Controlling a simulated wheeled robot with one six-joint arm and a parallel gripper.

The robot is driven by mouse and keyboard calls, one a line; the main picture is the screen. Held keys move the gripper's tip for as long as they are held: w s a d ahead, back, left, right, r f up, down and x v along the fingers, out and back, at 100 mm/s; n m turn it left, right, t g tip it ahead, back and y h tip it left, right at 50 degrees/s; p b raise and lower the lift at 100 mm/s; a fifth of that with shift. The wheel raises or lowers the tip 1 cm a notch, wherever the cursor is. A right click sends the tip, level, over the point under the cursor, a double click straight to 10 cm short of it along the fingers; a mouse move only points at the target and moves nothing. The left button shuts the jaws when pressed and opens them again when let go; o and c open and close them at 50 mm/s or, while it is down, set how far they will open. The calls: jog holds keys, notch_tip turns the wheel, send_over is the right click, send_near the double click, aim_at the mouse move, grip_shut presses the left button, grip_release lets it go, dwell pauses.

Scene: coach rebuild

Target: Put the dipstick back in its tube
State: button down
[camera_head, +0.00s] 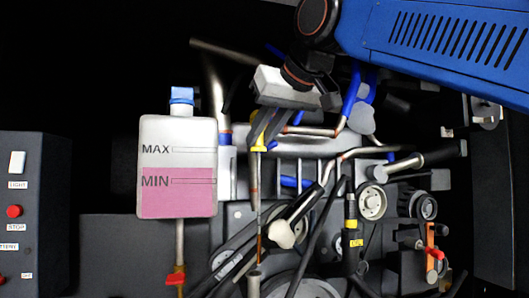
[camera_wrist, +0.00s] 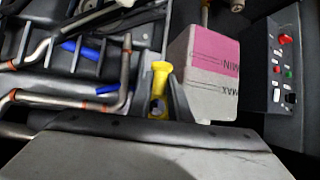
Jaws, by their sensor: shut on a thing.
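My gripper (camera_head: 263,136) is shut on the yellow handle of the dipstick (camera_head: 258,149), above the engine. The handle also shows between my fingers in the wrist view (camera_wrist: 160,72). The dipstick hangs nearly upright below the handle, with a thin shaft and a brownish lower part. Its lower end is close to the mouth of a grey upright tube (camera_head: 253,285) at the bottom of the head view. I cannot tell whether the tip is just above, in front of or inside the mouth. The wrist view does not clearly show the tip or the tube mouth.
A coolant tank (camera_head: 178,195) with pink fluid and a blue cap stands close left of the dipstick. Hoses, a black pipe with a pale end (camera_head: 283,233) and pulleys crowd the right. A switch panel (camera_head: 33,215) is at far left.

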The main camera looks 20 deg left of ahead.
jog(key=w+a+r, duration=0.3)
jog(key=w, duration=0.2)
jog(key=shift+s+d+f, duration=0.1)
jog(key=shift+f, duration=1)
jog(key=shift+s+d+f, duration=0.1)
jog(key=shift+f, duration=0.95)
jog(key=shift+f, duration=0.25)
jog(key=shift+f, duration=2.55)
jog(key=shift+f, duration=0.1)
notch_tip(320, 180, down, 8)
dwell(0.4)
dwell(0.6)
jog(key=shift+f, duration=3.75)
